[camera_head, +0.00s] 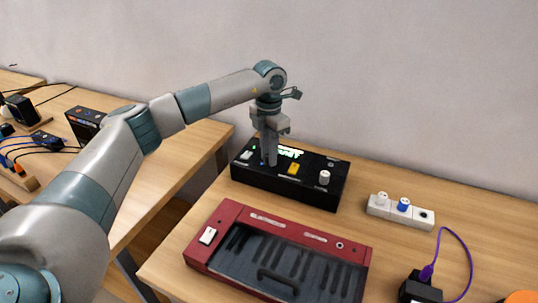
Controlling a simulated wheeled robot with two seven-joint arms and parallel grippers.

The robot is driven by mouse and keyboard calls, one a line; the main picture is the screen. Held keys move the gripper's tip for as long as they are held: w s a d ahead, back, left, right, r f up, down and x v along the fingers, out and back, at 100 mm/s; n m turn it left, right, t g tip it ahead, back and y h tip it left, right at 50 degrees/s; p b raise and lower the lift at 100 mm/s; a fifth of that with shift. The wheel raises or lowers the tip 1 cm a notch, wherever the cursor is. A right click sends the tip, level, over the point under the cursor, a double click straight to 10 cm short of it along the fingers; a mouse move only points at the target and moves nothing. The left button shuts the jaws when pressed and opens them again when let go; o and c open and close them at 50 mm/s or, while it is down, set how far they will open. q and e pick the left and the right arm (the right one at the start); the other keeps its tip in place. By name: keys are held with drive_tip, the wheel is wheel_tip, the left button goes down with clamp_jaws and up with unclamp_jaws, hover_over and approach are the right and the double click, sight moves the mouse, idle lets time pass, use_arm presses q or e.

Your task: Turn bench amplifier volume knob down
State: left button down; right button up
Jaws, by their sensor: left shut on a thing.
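A black box-shaped unit (290,187), which looks like the bench amplifier, sits on the wooden table near the wall. Its top has a lit green display (290,152), a yellow button (293,169) and a white knob (324,177) at the right. My left gripper (268,162) points straight down at the left half of the top panel. It is shut on a small part there, apparently a knob, mostly hidden by the fingers. The white knob at the right stands clear of the gripper. My right gripper is not in view.
A red unit (222,222) with a dark grille, handle and white switch lies in front. A white power strip (380,211) is at the right, with a black adapter (420,288) and purple cable (470,264) nearby. Another table (180,165) with cables and boxes stands left, across a gap.

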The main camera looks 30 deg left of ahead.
use_arm(q)
drive_tip(key=shift+w+n, duration=0.1)
drive_tip(key=shift+n, duration=0.9)
drive_tip(key=n, duration=0.3)
drive_tip(key=shift+r+n, duration=0.1)
drive_tip(key=shift+n, duration=0.2)
drive_tip(key=shift+a+n, duration=0.1)
drive_tip(key=shift+n, duration=1.8)
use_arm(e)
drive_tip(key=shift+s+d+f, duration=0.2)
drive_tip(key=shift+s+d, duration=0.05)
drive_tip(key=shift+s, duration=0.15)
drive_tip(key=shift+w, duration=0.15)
use_arm(q)
drive_tip(key=c, duration=1.5)
unclamp_jaws()
drive_tip(key=shift+c, duration=0.2)
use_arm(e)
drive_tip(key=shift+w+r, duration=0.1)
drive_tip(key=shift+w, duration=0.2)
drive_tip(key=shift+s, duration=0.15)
